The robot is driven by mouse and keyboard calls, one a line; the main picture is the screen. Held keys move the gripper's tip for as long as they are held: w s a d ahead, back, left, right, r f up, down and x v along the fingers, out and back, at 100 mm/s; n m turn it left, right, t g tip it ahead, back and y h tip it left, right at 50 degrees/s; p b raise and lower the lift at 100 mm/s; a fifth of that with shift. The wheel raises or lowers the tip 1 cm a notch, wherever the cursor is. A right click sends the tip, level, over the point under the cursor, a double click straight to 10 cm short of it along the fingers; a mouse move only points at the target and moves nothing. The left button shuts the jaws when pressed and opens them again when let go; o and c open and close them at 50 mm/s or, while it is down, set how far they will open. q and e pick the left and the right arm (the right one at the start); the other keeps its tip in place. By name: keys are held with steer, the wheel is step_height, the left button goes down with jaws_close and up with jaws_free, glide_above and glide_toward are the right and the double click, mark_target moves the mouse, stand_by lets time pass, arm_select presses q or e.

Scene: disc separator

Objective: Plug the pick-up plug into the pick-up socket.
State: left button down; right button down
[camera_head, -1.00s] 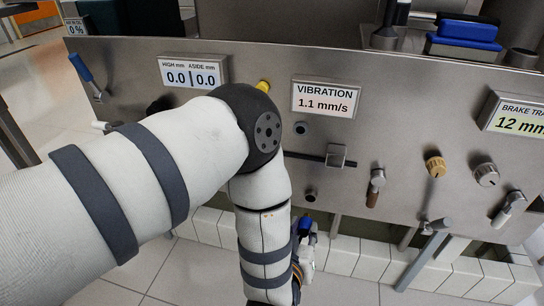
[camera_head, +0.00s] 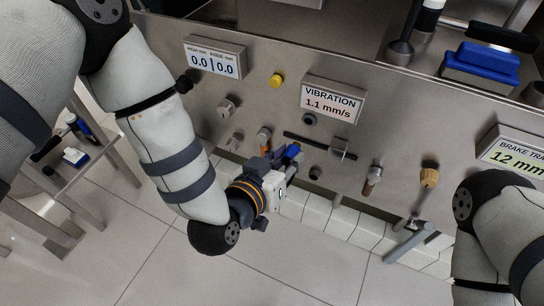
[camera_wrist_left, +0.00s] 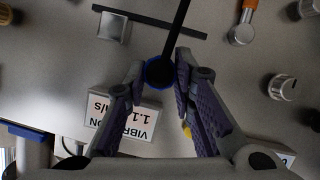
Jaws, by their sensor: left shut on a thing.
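My left gripper (camera_head: 284,160) is shut on the blue pick-up plug (camera_head: 291,151) in front of the steel panel. In the left wrist view the plug (camera_wrist_left: 158,73) shows as a blue ring with a dark centre between the fingertips (camera_wrist_left: 160,82), and a black cable runs up from it. A dark round fitting (camera_head: 309,119) sits just under the vibration display, and another (camera_head: 315,173) sits lower, below the slot. Neither carries a readable label, so I cannot tell which is the pick-up socket. The plug appears apart from both. My right gripper is out of view.
The panel carries a vibration display (camera_head: 331,100), a yellow button (camera_head: 277,80), a square slider block (camera_head: 343,149) on a slot, and levers with orange-brown handles (camera_head: 372,180). A side table (camera_head: 99,150) stands at the left. My right arm shows at the lower right.

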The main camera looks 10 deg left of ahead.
mark_target(293, 146)
arm_select(q)
steer(key=shift+r, duration=0.3)
steer(key=shift+s, duration=0.1)
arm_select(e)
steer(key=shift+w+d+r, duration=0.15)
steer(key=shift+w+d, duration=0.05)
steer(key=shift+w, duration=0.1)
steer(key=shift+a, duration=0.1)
arm_select(q)
steer(key=shift+r+p, duration=0.1)
steer(key=shift+p, duration=0.3)
steer(key=w, duration=0.2)
steer(key=w+d, duration=0.1)
steer(key=shift+w+b, duration=0.35)
steer(key=shift+b, duration=0.05)
steer(key=shift+w+d, duration=0.3)
steer(key=shift+w, duration=0.55)
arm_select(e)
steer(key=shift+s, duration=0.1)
arm_select(q)
steer(key=shift+w+d, duration=0.2)
steer(key=shift+w, duration=0.5)
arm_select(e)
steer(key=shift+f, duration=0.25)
arm_select(q)
steer(key=shift+w+d+b, duration=0.2)
steer(key=shift+w+b, duration=0.2)
steer(key=shift+w, duration=0.2)
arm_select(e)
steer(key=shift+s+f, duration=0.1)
